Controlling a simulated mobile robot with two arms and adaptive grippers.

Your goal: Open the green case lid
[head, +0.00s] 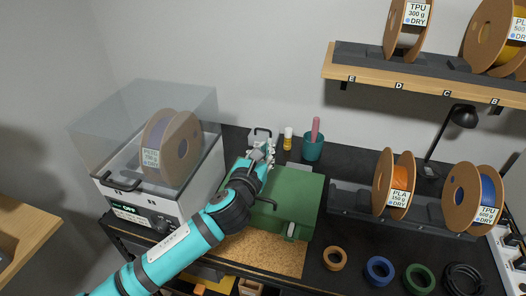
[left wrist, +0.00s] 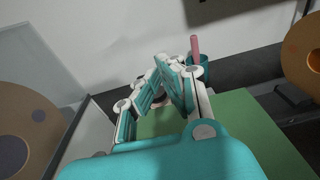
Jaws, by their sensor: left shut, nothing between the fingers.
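The green case (head: 300,190) stands on the dark bench behind a cork mat, and its lid looks shut. A light latch (head: 291,231) shows on its front, with a dark handle (head: 265,203) partly behind my arm. My left gripper (head: 262,146) is shut and empty, at the back left of the case, over its rear edge. In the left wrist view the gripper's fingers (left wrist: 163,72) close toward each other, and the green lid (left wrist: 250,130) lies below and to the right. My arm hides the left part of the case. My right gripper is out of view.
A clear-lidded dryer box (head: 205,185) with a spool stands close on the left. A teal cup (head: 312,148) and a small yellow-capped bottle (head: 288,138) stand behind the case. A spool rack (head: 345,200) is on the right. The cork mat (head: 270,253) in front is clear.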

